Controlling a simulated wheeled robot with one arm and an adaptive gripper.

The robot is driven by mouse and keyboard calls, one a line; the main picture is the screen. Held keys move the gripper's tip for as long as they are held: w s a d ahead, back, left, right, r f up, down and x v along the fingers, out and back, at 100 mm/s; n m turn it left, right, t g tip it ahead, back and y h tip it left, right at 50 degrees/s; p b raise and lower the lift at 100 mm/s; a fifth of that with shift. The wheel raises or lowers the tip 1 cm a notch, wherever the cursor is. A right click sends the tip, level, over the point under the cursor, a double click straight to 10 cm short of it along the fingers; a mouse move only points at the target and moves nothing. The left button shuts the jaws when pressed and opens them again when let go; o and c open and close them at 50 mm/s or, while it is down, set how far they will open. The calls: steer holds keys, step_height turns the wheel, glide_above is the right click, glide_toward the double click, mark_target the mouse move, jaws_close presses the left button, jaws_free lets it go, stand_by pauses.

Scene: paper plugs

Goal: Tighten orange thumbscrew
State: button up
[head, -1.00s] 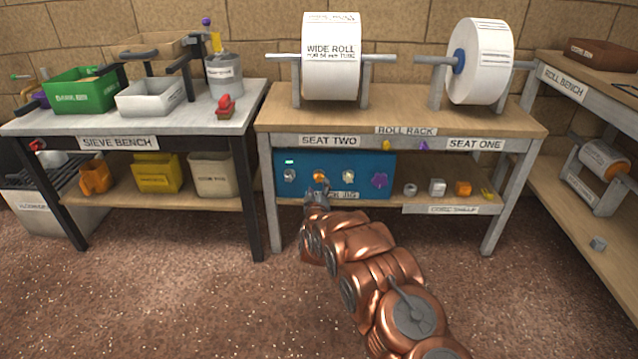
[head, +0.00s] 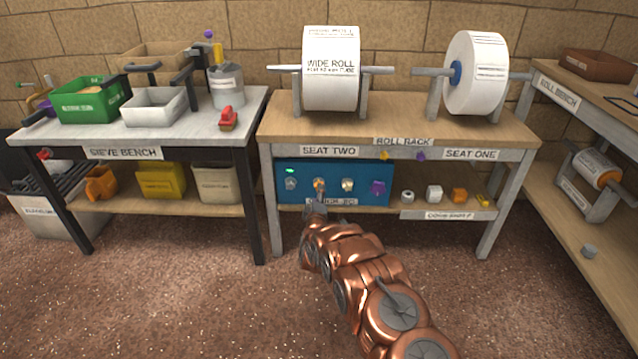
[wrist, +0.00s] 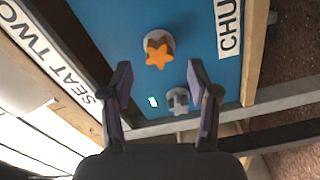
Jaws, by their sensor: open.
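The orange thumbscrew (head: 319,185) is on the blue panel (head: 335,167) under the seat-two end of the roll rack. In the wrist view the orange thumbscrew (wrist: 158,52) is a lobed knob on a pale round base, just beyond the gap between my fingertips. My gripper (wrist: 158,75) is open and empty, with one dark finger on each side of that gap. In the head view my gripper (head: 318,202) is just below the orange thumbscrew; its fingers are too small to make out there. No contact with the thumbscrew shows.
A grey knob (wrist: 178,98) and a lit green lamp (wrist: 152,102) lie close to the fingers on the same panel. A pale knob (head: 347,185) and a purple knob (head: 378,187) are to the right. The rack's tabletop edge (head: 400,145) overhangs the panel.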

steer(key=shift+n+p, duration=1.35)
steer(key=shift+n, duration=1.45)
steer(key=shift+r, duration=0.1)
steer(key=shift+w, duration=0.15)
steer(key=shift+w+b, duration=0.7)
steer(key=shift+w, duration=1.15)
steer(key=c, duration=1.1)
steer(key=shift+c, duration=0.2)
